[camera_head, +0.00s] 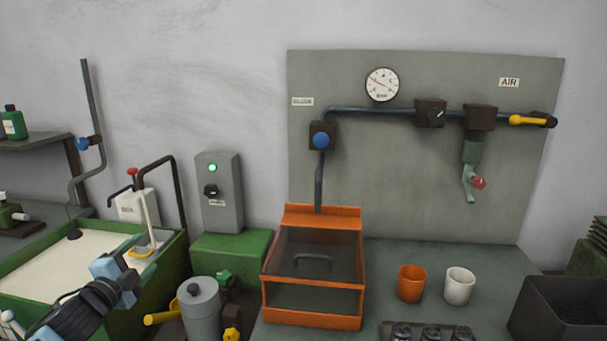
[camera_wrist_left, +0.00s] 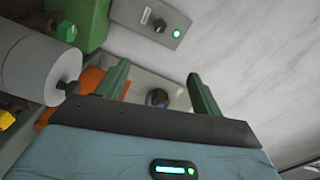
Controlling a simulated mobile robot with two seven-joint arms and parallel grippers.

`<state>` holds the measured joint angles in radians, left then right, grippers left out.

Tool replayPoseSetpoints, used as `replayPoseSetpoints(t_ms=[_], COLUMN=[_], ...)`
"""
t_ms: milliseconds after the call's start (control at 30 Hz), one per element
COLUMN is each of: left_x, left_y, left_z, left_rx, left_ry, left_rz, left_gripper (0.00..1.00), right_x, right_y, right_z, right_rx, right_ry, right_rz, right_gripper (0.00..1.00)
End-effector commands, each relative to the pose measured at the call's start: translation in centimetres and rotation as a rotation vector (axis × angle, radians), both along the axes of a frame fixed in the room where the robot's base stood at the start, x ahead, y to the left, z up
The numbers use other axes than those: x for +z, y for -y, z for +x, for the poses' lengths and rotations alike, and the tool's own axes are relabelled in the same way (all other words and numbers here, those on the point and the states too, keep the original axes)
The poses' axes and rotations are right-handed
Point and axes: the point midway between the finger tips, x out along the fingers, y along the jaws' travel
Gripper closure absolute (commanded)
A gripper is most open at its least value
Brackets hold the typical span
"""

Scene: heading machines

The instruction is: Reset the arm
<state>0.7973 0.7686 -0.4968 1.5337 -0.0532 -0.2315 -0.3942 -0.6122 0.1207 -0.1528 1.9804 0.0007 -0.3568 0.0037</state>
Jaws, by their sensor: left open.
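My left arm comes in from the lower left in the head view. Its light blue gripper (camera_head: 116,268) is over the front right part of the green tub (camera_head: 170,262) with pale contents. In the left wrist view the two green fingers of the gripper (camera_wrist_left: 160,82) stand apart with nothing held between them. My right gripper is in neither view.
A grey cylinder (camera_head: 201,312) stands right of my left gripper. An orange box with a clear lid (camera_head: 313,322) is farther right, with an orange cup (camera_head: 411,284) and a white cup (camera_head: 459,286) on the bench. A grey control box (camera_head: 219,190) with a green light stands behind.

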Motion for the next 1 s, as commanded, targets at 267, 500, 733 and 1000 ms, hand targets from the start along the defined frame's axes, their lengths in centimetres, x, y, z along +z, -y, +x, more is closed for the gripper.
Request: replayPoseSetpoints(t_ms=[267, 500, 733, 1000], left_x=[-6.6, -15.0, -23.6, -30.5], left_y=[3.4, 7.7, 12.1, 15.4], left_z=[-2.9, -8.6, -17.8, -30.4], left_rx=[-0.029, -0.04, 0.007, 0.148], left_ry=[-0.104, -0.256, -0.449, -0.659], left_rz=[-0.122, -0.307, -0.554, -0.838], left_gripper=[0.33, 0.33, 0.33, 0.33], right_x=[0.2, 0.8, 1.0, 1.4], right_y=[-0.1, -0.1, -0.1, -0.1], right_z=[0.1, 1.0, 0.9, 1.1], right_rx=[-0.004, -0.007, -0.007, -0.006], right_ry=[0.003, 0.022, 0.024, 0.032], right_rz=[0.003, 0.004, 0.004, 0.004], right_gripper=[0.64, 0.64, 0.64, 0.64])
